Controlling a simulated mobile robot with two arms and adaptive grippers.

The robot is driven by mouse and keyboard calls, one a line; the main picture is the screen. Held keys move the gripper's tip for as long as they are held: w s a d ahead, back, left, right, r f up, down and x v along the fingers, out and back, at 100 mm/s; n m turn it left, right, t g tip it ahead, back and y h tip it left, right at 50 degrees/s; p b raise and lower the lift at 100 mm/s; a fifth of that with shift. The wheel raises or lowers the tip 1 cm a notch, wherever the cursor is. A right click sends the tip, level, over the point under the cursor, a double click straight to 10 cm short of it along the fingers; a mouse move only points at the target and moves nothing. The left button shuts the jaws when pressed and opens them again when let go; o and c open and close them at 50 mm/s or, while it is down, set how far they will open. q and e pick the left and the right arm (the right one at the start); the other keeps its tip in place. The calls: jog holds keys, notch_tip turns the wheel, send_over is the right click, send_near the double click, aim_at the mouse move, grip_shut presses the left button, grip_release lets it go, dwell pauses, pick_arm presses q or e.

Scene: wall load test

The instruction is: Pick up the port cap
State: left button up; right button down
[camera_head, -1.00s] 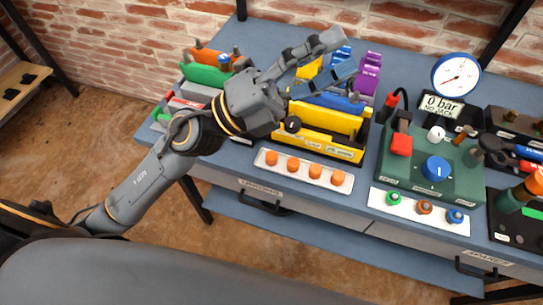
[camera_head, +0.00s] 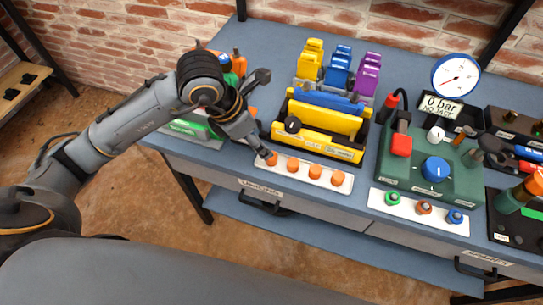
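A white strip (camera_head: 258,165) at the bench's front left edge carries a row of orange caps; the leftmost cap (camera_head: 272,159) is at my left gripper's tip, and another cap (camera_head: 315,171) stands clear of it. My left gripper (camera_head: 262,148) points down and to the right over this end of the strip. Whether it touches the leftmost cap, and how its fingers stand, I cannot tell. A second white strip (camera_head: 380,204) at the right carries a green, an orange-brown and a blue cap (camera_head: 455,216). Which is the port cap I cannot tell. My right gripper is not in view.
A yellow rack (camera_head: 330,146) with a blue bar stands just behind the orange caps. Green and orange items behind my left arm are partly hidden. A green test block (camera_head: 400,178) with a blue knob and a gauge (camera_head: 456,75) reading near zero fill the right.

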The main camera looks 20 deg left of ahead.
aim_at(272, 159)
pick_arm(q)
jog(key=x, duration=0.3)
jog(key=shift+d+f, duration=0.1)
jog(key=shift+f, duration=0.15)
jog(key=shift+a+p+x, duration=0.2)
jog(key=shift+p+x, duration=0.15)
jog(key=shift+x, duration=1.05)
jog(key=shift+a+p+x, duration=0.15)
jog(key=shift+p+x, duration=0.2)
jog(key=shift+x, duration=1.05)
jog(key=shift+w, duration=0.15)
jog(key=shift+c, duration=0.5)
jog(key=c, duration=0.8)
